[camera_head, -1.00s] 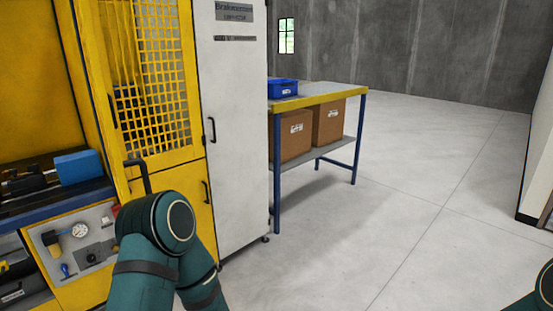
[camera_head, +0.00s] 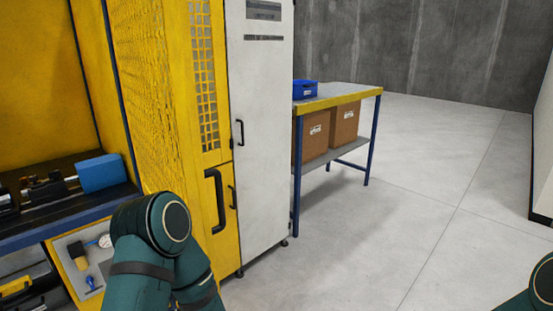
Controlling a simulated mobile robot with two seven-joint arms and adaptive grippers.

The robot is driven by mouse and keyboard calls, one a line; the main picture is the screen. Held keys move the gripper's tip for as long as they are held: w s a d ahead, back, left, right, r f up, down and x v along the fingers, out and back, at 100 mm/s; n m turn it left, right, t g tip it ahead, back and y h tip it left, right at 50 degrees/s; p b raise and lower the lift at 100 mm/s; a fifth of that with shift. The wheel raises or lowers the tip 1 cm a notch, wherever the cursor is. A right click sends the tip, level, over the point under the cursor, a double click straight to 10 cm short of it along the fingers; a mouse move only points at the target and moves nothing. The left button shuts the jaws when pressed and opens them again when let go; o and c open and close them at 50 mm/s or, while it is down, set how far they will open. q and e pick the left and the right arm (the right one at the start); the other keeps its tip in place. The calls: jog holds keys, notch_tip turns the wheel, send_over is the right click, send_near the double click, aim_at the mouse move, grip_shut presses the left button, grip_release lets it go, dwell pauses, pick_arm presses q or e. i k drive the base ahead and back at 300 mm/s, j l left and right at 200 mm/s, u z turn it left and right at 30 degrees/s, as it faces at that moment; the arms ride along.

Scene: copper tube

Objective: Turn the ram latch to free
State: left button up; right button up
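I cannot pick out the ram latch for certain. My dark green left arm covers the panel's right side. Above it, the press bed holds dark cylindrical parts (camera_head: 45,190) and a blue block (camera_head: 100,173). Neither gripper shows; only a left arm joint and a bit of my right arm at the lower right corner are in view.
A yellow mesh guard (camera_head: 150,110) with a large black handle (camera_head: 217,201) stands right of the press bed. Beside it are a grey cabinet (camera_head: 262,150) and a table (camera_head: 340,101) with a blue bin (camera_head: 304,89) and boxes below. The floor at right is clear.

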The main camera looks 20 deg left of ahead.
aim_at(54, 175)
jog(key=j, duration=3)
